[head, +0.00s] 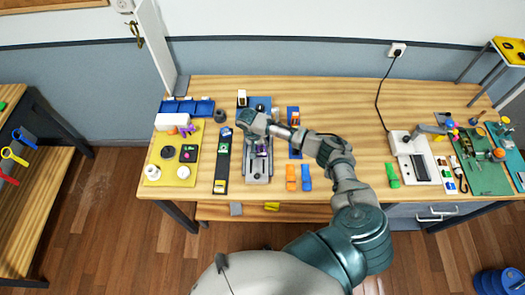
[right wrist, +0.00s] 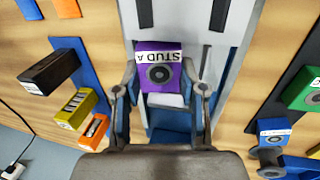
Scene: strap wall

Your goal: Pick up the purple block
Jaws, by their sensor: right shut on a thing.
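The purple block (right wrist: 160,68) has a white label reading "STUD A" and a dark round stud on its face. In the right wrist view it sits between the two fingers of my right gripper (right wrist: 160,82), which is shut on it. In the head view a little purple of the block (head: 263,150) shows below my right gripper (head: 261,143), over the grey slotted plate (head: 258,171). I cannot tell whether the block touches the plate. My left gripper is not in view.
A dark strip (head: 222,160) and a yellow tray (head: 180,175) lie to the left. A blue strip (head: 294,122) with small blocks is on the right, above orange (head: 291,177) and blue (head: 306,178) pieces.

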